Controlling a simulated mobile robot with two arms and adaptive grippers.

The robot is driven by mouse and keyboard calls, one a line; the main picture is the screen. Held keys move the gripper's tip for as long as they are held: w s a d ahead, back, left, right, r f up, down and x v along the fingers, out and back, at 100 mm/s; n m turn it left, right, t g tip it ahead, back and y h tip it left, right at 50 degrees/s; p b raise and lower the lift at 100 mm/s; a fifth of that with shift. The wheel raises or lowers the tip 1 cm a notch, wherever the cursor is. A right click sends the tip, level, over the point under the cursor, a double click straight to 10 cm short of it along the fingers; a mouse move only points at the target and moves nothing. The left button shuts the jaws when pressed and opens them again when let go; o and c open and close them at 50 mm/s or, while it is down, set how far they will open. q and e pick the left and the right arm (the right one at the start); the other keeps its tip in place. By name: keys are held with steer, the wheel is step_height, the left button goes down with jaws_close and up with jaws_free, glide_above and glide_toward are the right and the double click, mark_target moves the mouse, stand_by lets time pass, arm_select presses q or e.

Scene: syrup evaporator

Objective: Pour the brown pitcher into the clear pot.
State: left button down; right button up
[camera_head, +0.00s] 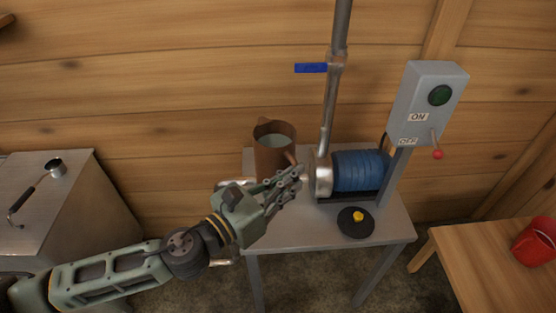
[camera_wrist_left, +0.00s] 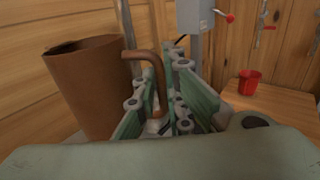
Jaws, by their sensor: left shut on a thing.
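The brown pitcher (camera_head: 273,153) stands upright at the back left of the grey metal table (camera_head: 385,230). Its open top shows a pale surface inside. My left gripper (camera_head: 296,176) is in front of it, shut on its handle. In the left wrist view the handle (camera_wrist_left: 158,75) runs down between the fingers (camera_wrist_left: 158,110), and the pitcher body (camera_wrist_left: 88,85) is to their left. A shiny, pale vessel-like thing (camera_head: 230,184) is mostly hidden behind my left gripper; I cannot tell whether it is the clear pot. My right gripper is not in view.
A blue motor-like pump (camera_head: 360,170) with a vertical pipe (camera_head: 333,90) stands just right of the pitcher. A black disc with a yellow knob (camera_head: 356,220) lies in front. A red bucket (camera_head: 535,241) stands on a wooden table.

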arm_select(q)
steer(key=s+d+f+m+g+h, duration=0.1)
steer(key=d+f+m+g+h, duration=0.2)
steer(key=d+g, duration=0.3)
steer(key=shift+s+m+b, duration=0.35)
steer(key=shift+m, duration=0.35)
steer(key=shift+f, duration=0.1)
steer(key=w+n+b, duration=0.1)
steer(key=w+a+r+n+h+b, duration=0.1)
steer(key=n, duration=0.1)
steer(key=w+a+n+t+b, duration=0.1)
steer(key=n, duration=0.1)
steer(key=shift+a+r+h, duration=0.1)
steer(key=shift+r+h, duration=0.2)
steer(key=shift+h, duration=0.1)
steer(key=shift+n+b, duration=0.3)
steer(key=shift+w+a+r+n+t+b, duration=0.2)
steer(key=shift+w+a+n+t+b, duration=0.15)
steer(key=shift+w+a+n, duration=0.45)
stand_by(0.5)
steer(key=shift+w+a+f+n+t+h+b, duration=0.2)
steer(key=shift+w+f+n+b, duration=0.15)
steer(key=shift+n, duration=0.2)
steer(key=shift+w+a+f+n+t+h+b, duration=0.1)
steer(key=shift+w+f+n+h+b, duration=0.2)
steer(key=shift+n, duration=0.25)
stand_by(0.3)
